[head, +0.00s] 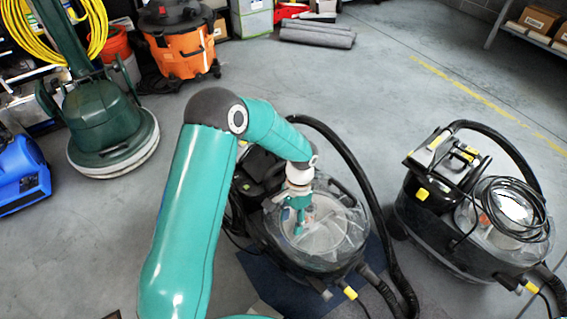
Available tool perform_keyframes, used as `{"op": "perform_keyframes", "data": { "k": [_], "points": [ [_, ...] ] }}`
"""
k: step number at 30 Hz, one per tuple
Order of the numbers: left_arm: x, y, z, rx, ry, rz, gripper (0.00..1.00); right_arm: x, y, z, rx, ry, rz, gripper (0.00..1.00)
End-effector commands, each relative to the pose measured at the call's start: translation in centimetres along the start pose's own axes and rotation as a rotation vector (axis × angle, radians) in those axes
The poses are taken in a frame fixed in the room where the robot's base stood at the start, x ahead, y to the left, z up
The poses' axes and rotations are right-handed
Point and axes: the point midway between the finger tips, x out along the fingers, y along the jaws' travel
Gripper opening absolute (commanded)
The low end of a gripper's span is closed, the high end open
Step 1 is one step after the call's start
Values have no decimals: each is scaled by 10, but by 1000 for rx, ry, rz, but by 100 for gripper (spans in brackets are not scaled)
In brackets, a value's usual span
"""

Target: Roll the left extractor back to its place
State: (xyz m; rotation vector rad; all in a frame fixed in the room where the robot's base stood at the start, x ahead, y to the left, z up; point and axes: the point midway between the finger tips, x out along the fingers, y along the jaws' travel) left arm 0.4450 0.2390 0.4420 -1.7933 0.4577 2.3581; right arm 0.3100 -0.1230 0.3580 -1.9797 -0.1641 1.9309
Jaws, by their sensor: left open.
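The left extractor (345,245), a black machine with a clear domed top and a black hose, stands in the middle of the floor. My left arm reaches over it from the lower left. My left gripper (298,225) points down over the clear top and is open. It hides part of the machine; I cannot tell whether it touches the top. The arm also hides the left extractor's left side. My right gripper is not in view.
A second extractor (445,235) with a coiled black cable stands on the right. A dark blue mat (285,292) lies by the left extractor's base. A green floor polisher (105,120), an orange vacuum (180,45) and a blue machine (18,180) stand left. Open floor lies behind.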

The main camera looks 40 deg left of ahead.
Motion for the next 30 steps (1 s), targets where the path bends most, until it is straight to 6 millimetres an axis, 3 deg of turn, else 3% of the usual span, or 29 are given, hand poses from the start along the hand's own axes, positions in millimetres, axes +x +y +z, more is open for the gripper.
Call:
{"op": "perform_keyframes", "data": {
  "k": [1,3,6,9,12,17,30],
  "points": [
    [-37,-26,-14,-4,22,-71,51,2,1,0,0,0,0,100],
    [-86,-55,-24,-19,46,-156,51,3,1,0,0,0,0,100],
    [-150,-84,-31,-55,104,-252,51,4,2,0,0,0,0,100],
    [-198,-99,-36,-84,175,-312,51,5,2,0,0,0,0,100],
    [-222,-103,-38,-97,225,-338,51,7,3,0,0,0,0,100],
    [-218,-104,-42,-95,242,-343,51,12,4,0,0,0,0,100],
    [-137,-134,-61,-96,239,-340,51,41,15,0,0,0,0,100]
  ]
}}
